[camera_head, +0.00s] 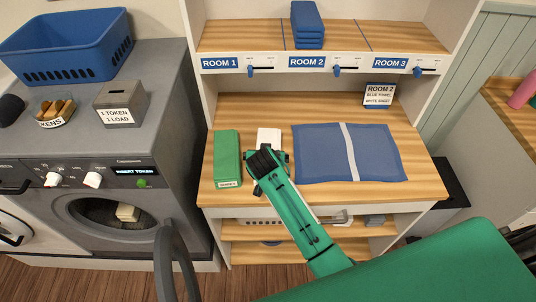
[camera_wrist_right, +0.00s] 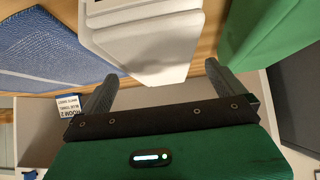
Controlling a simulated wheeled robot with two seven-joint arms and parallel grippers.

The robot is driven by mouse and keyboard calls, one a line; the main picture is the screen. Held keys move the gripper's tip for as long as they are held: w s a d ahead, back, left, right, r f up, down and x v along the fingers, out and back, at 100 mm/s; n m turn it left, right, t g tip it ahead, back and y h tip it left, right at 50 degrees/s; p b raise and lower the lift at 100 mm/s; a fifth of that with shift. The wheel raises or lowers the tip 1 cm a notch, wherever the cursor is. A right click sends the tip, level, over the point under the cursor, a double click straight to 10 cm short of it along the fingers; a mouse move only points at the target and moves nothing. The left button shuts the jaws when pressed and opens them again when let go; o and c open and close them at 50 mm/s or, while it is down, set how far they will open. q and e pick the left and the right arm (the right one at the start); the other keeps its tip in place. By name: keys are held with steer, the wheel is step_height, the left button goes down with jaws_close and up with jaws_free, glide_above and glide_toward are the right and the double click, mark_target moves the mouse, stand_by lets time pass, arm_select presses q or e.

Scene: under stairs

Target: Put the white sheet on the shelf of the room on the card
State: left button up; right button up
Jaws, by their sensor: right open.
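The white sheet (camera_head: 269,137) is a small folded block on the wooden counter (camera_head: 420,165), partly hidden by my right gripper (camera_head: 268,163). In the right wrist view the white sheet (camera_wrist_right: 150,45) lies just beyond and between the two fingers of my right gripper (camera_wrist_right: 161,72), which is open and empty. Whether they touch, I cannot tell. The card (camera_head: 378,94) stands at the counter's back right and reads ROOM 2, BLUE TOWEL, WHITE SHEET. The shelf (camera_head: 225,37) above has sections ROOM 1, ROOM 2 and ROOM 3. Folded blue towels (camera_head: 307,25) sit in ROOM 2. My left gripper is not in view.
A green folded block (camera_head: 227,158) lies left of the sheet. A blue cloth with a pale stripe (camera_head: 320,150) lies flat to its right. On the left are a washing machine (camera_head: 110,170), a blue basket (camera_head: 65,47) and a token box (camera_head: 121,103). The ROOM 1 and ROOM 3 sections look empty.

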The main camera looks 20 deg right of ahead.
steer(key=shift+w+d+f+p, duration=0.35)
steer(key=shift+w+p, duration=0.1)
steer(key=shift+w, duration=0.1)
steer(key=p+x, duration=0.1)
steer(key=x, duration=0.2)
steer(key=shift+w+d+f, duration=0.15)
steer(key=shift+w+f, duration=0.2)
steer(key=shift+f, duration=0.15)
steer(key=shift+r, duration=0.1)
steer(key=c, duration=1.3)
step_height(320, 180, up, 20)
steer(key=b, duration=0.4)
